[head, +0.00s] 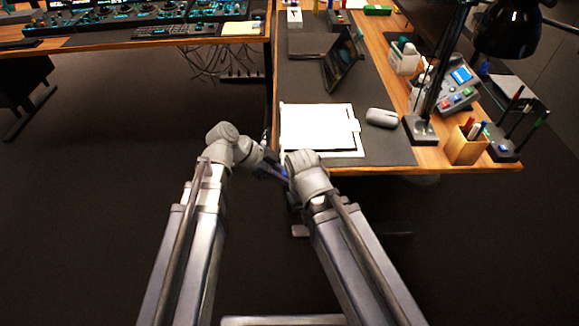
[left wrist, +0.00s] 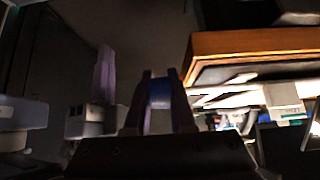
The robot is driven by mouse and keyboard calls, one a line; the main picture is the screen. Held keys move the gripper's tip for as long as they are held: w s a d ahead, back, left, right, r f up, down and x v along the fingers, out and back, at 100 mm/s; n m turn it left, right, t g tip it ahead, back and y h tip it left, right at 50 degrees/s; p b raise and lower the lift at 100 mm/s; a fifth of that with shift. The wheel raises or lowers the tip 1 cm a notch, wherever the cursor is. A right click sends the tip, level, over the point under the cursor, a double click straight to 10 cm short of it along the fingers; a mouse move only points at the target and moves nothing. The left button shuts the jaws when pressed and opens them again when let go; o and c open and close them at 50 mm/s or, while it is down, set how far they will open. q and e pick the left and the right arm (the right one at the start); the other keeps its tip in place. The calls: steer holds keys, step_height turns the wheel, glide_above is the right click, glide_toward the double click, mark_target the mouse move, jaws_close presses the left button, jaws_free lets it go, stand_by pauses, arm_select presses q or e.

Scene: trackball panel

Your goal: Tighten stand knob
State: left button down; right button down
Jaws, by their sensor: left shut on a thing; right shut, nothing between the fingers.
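My left gripper (head: 274,172) is low in front of the desk's near edge, beside the right wrist in the head view. In the left wrist view its two fingers (left wrist: 161,95) are shut on a small blue thing (left wrist: 161,92), which I cannot surely name as the stand knob. My right gripper (head: 293,197) is mostly hidden under its own wrist in the head view. In the left wrist view its fingers (left wrist: 105,75) appear together, empty and apart from the blue thing. A dark tablet on a stand (head: 342,60) is on the desk; no knob shows clearly on it.
A white pad (head: 320,130) and a mouse (head: 381,117) lie on the desk mat (head: 300,85). A lamp base (head: 420,130), a pen cup (head: 466,147) and a phone (head: 462,85) stand at the right. The desk's wooden edge (left wrist: 250,42) is close to the left gripper.

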arm_select(q)
steer(key=shift+a+f+y+p, duration=0.15)
steer(key=shift+y+p, duration=0.6)
steer(key=shift+y, duration=0.25)
steer(key=shift+a+f+y+p, duration=0.1)
steer(key=shift+y+p, duration=0.65)
steer(key=shift+y, duration=0.25)
steer(key=c, duration=0.8)
jaws_free()
steer(key=shift+o, duration=0.2)
